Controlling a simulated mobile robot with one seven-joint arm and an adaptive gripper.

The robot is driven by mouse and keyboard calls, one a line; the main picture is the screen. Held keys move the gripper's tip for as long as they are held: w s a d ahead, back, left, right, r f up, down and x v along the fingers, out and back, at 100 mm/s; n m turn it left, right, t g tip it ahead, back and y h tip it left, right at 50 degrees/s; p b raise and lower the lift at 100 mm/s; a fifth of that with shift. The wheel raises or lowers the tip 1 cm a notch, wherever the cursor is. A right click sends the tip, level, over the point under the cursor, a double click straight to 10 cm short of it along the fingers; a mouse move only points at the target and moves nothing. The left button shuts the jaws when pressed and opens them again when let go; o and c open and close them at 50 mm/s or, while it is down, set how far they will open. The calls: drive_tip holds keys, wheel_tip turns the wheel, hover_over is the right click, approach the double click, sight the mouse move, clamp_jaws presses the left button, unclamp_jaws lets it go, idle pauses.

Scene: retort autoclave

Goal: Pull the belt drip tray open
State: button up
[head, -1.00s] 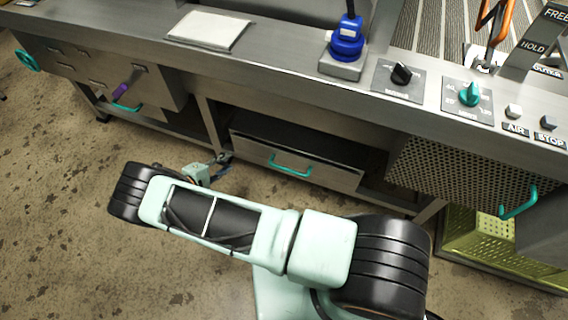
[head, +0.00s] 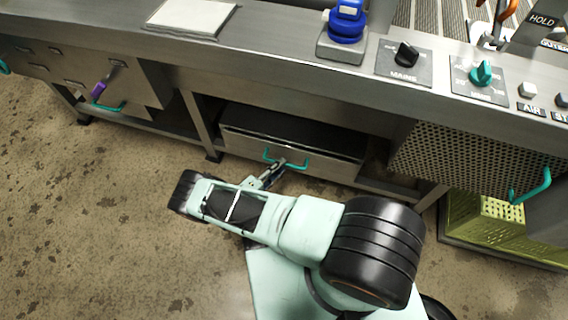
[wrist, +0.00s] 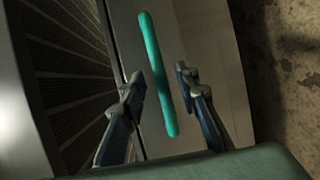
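The drip tray (head: 325,167) is a grey metal drawer under the bench, with a dark top showing behind its front. Its teal bar handle (head: 268,156) sits mid-front and is partly covered by my gripper (head: 280,170). In the wrist view the handle (wrist: 154,65) runs nearly upright in the picture, between the two fingers of my open gripper (wrist: 160,82). A gap shows on each side of the handle, wider on the right. The tray front (wrist: 210,60) lies behind the fingers, with a dark ribbed surface to its left.
A perforated panel (head: 455,160) with a teal handle is at the right, above a yellow-green basket (head: 490,222). Another teal-handled drawer (head: 135,88) is at the left. The bench edge overhangs the tray. The brown floor (head: 90,220) in front is clear.

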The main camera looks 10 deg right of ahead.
drive_tip(key=shift+x, duration=1.6)
clamp_jaws()
